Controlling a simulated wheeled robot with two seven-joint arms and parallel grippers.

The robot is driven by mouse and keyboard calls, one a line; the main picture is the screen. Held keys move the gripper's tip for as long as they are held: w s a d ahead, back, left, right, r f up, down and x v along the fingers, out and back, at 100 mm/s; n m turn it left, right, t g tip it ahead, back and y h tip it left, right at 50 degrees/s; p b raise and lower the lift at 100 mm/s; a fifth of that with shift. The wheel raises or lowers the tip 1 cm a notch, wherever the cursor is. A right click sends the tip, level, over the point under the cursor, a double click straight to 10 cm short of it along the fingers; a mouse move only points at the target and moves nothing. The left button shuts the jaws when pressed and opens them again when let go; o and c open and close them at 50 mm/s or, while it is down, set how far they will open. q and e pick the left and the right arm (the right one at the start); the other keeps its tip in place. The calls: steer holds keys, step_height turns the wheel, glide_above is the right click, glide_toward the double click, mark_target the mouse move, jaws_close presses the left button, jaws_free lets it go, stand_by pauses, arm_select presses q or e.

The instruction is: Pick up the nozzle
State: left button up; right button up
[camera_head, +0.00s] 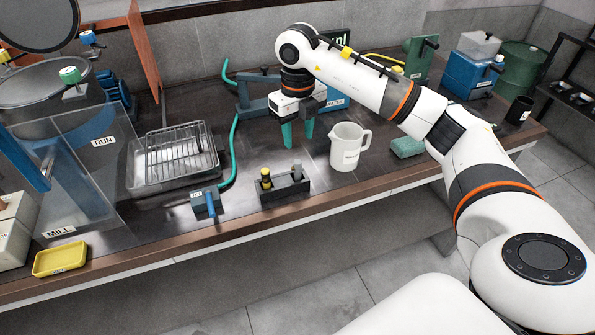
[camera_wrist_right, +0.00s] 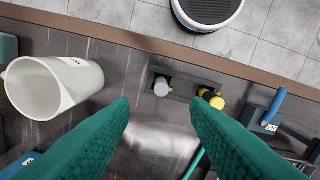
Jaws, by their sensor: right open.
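A black rack (camera_head: 286,194) near the bench's front edge holds a yellow-topped piece (camera_head: 266,178) and a grey-topped piece (camera_head: 296,172). The wrist view also shows the yellow top (camera_wrist_right: 214,98) and grey top (camera_wrist_right: 162,86). No label tells me whether either is the nozzle. Left of the rack, a blue handle (camera_head: 210,203) stands in a small labelled block (camera_head: 202,197), near a green hose (camera_head: 233,150). My right gripper (camera_head: 297,138) points down above the bench, behind the rack, its teal fingers apart and empty. My left gripper is not in view.
A white jug (camera_head: 346,152) stands close right of my right gripper, with a teal sponge (camera_head: 407,147) farther right. A wire basket (camera_head: 181,155) and clear panel (camera_head: 80,165) are left. A yellow tray (camera_head: 60,260) lies front left. Bare bench surrounds the rack.

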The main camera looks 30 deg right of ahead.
mark_target(298, 162)
step_height(298, 162, down, 5)
steer(key=shift+r+p, duration=0.15)
steer(key=shift+p, duration=0.4)
step_height(298, 162, down, 5)
steer(key=shift+r+p, duration=0.1)
steer(key=shift+p, duration=1)
steer(key=shift+f, duration=0.3)
jaws_close()
